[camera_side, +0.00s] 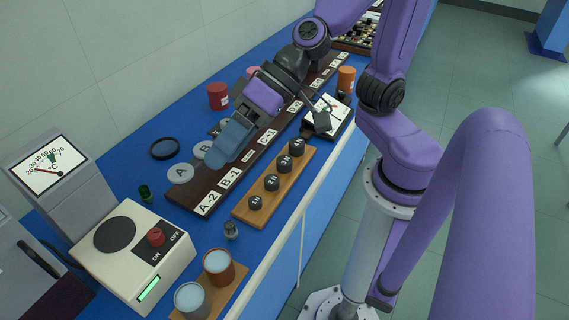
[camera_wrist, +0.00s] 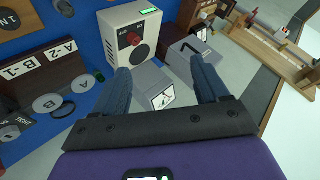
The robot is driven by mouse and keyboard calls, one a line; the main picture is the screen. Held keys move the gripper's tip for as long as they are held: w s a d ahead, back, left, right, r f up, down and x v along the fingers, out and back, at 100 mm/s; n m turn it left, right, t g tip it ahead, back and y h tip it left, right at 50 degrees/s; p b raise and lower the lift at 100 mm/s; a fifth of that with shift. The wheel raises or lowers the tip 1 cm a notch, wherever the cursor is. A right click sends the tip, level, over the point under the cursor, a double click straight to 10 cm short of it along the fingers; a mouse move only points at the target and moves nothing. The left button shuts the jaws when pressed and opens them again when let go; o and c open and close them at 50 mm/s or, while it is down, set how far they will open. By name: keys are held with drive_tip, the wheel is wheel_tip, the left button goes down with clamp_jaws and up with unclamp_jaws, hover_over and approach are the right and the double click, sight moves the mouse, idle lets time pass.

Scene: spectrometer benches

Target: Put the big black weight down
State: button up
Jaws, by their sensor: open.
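Several black weights with white markings stand in a row on a wooden strip in the side view; the one at the far end (camera_side: 297,147) looks about the largest, the near-end one (camera_side: 255,202) smaller. A dark block (camera_side: 322,122) sits at the white scale (camera_side: 340,112); I cannot tell whether it is a weight. My gripper (camera_side: 230,144) has blue fingers and hangs over the dark labelled board, left of the weights. In the wrist view my gripper (camera_wrist: 162,85) is open, with nothing held between its fingers.
A cream hotplate (camera_side: 135,255), a thermometer box (camera_side: 55,180) and two beakers (camera_side: 218,266) stand near. Red (camera_side: 218,95) and orange (camera_side: 346,79) jars stand farther back. Blue bench top shows around the magnifier (camera_side: 164,149).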

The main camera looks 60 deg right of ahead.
drive_tip(key=w+d+m+t+h, duration=0.3)
drive_tip(key=w+m+t, duration=0.1)
drive_tip(key=w+m, duration=0.25)
drive_tip(key=m+g+h, duration=0.6)
drive_tip(key=m+h, duration=0.3)
drive_tip(key=h, duration=0.1)
hover_over(284, 161)
drive_tip(key=s+a, duration=0.3)
drive_tip(key=a, duration=0.3)
wheel_tip(284, 161, down, 7)
drive_tip(key=shift+s+x, duration=0.2)
drive_tip(key=shift+x, duration=8.4)
clamp_jaws()
